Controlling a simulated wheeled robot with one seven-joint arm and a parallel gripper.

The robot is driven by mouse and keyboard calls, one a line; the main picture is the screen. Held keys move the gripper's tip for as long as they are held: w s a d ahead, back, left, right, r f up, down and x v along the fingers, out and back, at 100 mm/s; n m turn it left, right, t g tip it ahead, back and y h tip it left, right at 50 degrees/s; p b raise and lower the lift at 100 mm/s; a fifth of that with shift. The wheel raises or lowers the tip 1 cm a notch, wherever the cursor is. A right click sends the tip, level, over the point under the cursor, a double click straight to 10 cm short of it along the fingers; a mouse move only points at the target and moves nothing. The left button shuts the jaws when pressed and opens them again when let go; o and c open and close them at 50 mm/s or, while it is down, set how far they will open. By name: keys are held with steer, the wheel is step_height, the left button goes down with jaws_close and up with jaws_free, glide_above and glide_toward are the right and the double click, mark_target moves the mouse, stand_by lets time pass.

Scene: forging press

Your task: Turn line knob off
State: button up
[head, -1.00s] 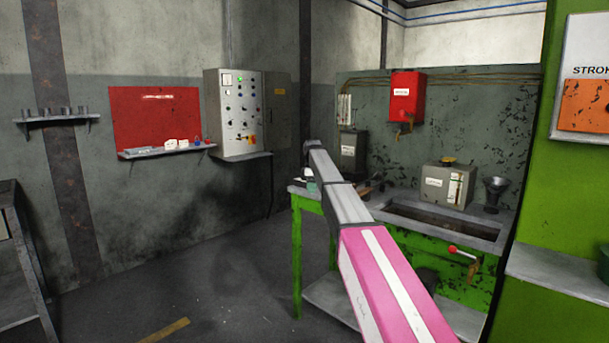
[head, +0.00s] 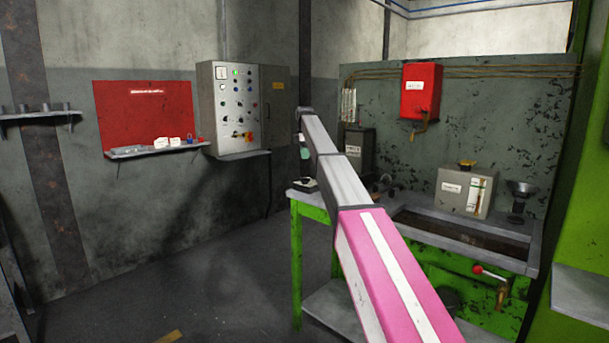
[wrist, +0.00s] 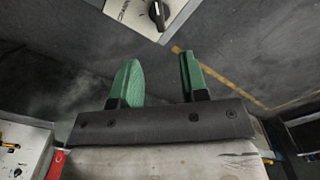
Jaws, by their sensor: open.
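In the wrist view, a black rotary knob (wrist: 159,13) sits on a pale panel (wrist: 130,10) cut off by the top edge. Lettering beside it is too small to read, so I cannot tell for sure that it is the line knob. My gripper (wrist: 160,80) has two green fingers, spread apart with nothing between them. The knob shows beyond the fingertips, apart from them. In the head view my arm reaches forward, and its far end hides most of the gripper. A grey control cabinet (head: 221,110) with several knobs and lights hangs on the back wall.
A red board (head: 145,112) and shelf are at left. The floor (head: 200,290) at left is clear.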

mark_target(305, 180)
step_height(305, 180, down, 11)
steer(key=shift+r, duration=0.1)
stand_by(0.5)
jaws_close()
